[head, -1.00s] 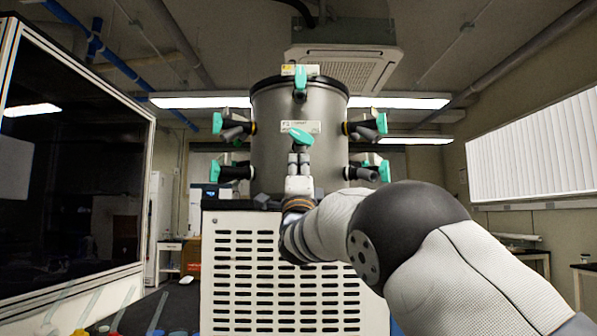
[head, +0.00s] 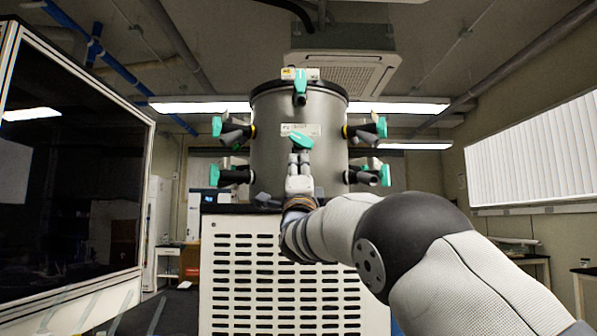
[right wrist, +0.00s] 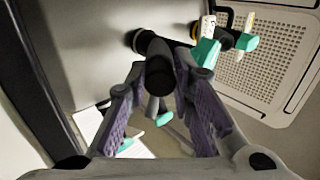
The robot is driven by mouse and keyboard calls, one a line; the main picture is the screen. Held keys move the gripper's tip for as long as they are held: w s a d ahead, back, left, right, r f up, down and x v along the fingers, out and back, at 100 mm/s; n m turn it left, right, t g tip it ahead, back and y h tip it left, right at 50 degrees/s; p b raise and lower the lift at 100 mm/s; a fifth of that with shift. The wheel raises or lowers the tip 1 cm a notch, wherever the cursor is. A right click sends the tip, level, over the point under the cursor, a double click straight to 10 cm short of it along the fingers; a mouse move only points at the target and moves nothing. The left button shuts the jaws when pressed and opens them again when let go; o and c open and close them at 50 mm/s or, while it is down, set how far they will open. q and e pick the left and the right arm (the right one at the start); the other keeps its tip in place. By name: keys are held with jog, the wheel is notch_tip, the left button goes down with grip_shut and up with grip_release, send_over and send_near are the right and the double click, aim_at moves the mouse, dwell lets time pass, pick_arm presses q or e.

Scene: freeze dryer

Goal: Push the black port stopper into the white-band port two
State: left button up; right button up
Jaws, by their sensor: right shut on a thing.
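My right gripper (head: 300,160) points up at the front of the grey drum (head: 275,165), just below a teal valve handle (head: 301,141). In the right wrist view its two ridged fingers stand either side of a dark round-ended cylinder (right wrist: 160,76), which appears to be the black stopper, lined up with a dark port tube (right wrist: 147,42). The gripper is shut on it. I cannot tell whether the stopper is seated in the tube or only against it. My left gripper is not in view.
Other ports with teal handles stick out at the drum's upper left (head: 217,126), upper right (head: 382,127) and top front (head: 300,85). The white slotted cabinet (head: 290,270) stands below the drum. A dark glass-fronted enclosure (head: 75,165) is at the left.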

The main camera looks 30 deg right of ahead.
jog(key=shift+d+r, duration=0.1)
jog(key=shift+r, duration=0.05)
jog(key=o, duration=1)
jog(key=shift+w, duration=0.1)
jog(key=v, duration=1.2)
